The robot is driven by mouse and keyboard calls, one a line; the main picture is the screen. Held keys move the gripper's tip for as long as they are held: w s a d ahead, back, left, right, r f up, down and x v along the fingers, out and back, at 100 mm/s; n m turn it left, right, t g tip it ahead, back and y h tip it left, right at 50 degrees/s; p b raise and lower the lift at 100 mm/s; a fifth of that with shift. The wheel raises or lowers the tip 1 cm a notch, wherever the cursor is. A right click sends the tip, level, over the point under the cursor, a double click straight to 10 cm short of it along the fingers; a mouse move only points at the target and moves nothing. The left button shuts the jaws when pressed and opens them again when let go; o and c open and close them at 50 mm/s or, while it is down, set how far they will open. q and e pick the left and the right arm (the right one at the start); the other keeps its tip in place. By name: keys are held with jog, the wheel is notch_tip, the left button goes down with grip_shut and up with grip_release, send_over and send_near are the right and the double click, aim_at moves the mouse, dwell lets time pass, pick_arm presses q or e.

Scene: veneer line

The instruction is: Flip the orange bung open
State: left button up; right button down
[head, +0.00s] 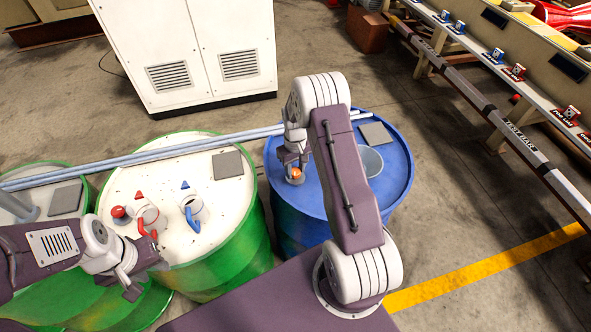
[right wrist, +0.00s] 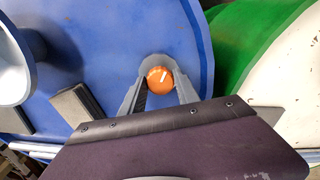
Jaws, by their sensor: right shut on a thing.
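The orange bung (head: 296,173) is a small round knob with a white mark on its top, on the blue drum (head: 396,164) near the drum's left edge. It also shows in the right wrist view (right wrist: 158,84). My right gripper (head: 293,169) reaches down over it. In the right wrist view the two grey fingers (right wrist: 160,80) sit on either side of the bung and are shut on it. How the bung is seated below is hidden. My left gripper (head: 149,280) is low on the left, in front of the green drums, with its fingers apart and empty.
A green drum (head: 238,228) with a white top stands left of the blue drum, bearing red and blue spouts. Pale rods (head: 140,156) lie across the drums behind the bung. A grey funnel (head: 370,161) and grey plate (head: 377,135) are on the blue drum. A white cabinet (head: 205,35) stands behind.

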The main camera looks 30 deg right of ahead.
aim_at(295, 171)
jog(key=shift+w+r+m, duration=0.1)
jog(key=shift+m, duration=1.1)
jog(key=c, duration=0.9)
grip_release()
notch_tip(295, 171, up, 9)
jog(key=b, duration=0.1)
jog(key=shift+b, duration=0.4)
